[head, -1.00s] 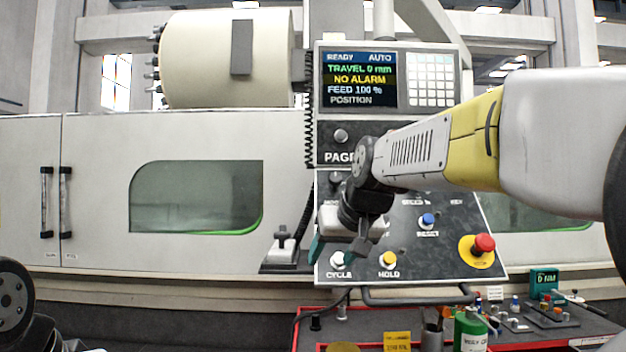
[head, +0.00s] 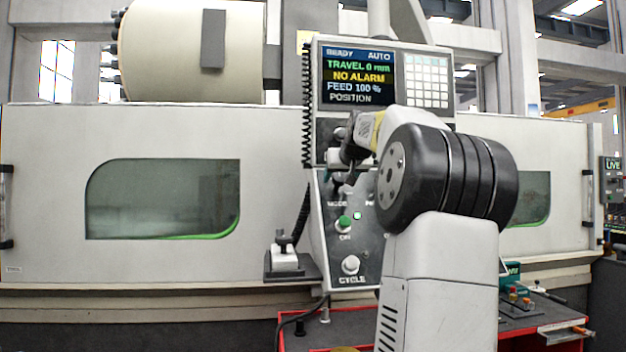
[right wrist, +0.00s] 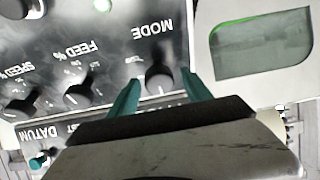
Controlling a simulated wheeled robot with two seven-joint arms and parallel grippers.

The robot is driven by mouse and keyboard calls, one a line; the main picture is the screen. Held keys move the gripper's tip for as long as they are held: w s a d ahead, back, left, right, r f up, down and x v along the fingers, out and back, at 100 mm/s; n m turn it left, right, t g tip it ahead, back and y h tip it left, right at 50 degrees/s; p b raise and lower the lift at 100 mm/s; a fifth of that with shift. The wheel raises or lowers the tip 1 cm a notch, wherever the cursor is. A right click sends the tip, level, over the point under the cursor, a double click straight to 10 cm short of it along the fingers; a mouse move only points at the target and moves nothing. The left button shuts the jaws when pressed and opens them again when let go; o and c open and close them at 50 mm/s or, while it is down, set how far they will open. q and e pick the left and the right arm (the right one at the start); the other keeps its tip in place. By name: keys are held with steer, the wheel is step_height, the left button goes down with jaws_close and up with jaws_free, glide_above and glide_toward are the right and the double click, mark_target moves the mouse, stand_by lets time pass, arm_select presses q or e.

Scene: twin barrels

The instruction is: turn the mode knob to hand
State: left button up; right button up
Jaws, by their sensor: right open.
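The mode knob (right wrist: 158,80) is dark and round with a pale pointer mark, next to the MODE label, which appears upside down in the right wrist view. Its position labels are too small to read. My right gripper (right wrist: 160,76) is open, with one teal finger on either side of the knob in that view; I cannot tell whether they touch it. In the head view my right gripper (head: 341,176) is at the panel just above the MODE label and largely covers the knob. The screen (head: 357,76) reads READY, AUTO. My left gripper is out of view.
The feed knob (right wrist: 78,95) and speed knob (right wrist: 22,105) sit in a row beside the mode knob. The green ON button (head: 344,222) and white CYCLE button (head: 351,264) are below. My right arm hides the panel's right part. A red-edged bench (head: 300,333) stands below.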

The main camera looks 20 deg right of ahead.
steer(key=shift+w+d+f, duration=0.15)
steer(key=shift+w+f, duration=0.05)
steer(key=shift+w, duration=0.25)
steer(key=shift+c, duration=0.5)
jaws_close()
steer(key=shift+m, duration=0.5)
steer(key=m+h, duration=0.1)
steer(key=m, duration=0.4)
steer(key=shift+g+h, duration=0.3)
steer(key=shift+h, duration=0.1)
steer(key=m+g, duration=0.1)
steer(key=m, duration=0.2)
steer(key=m+h, duration=0.1)
steer(key=m, duration=0.3)
steer(key=shift+s+d+g, duration=0.1)
steer(key=shift+g, duration=0.3)
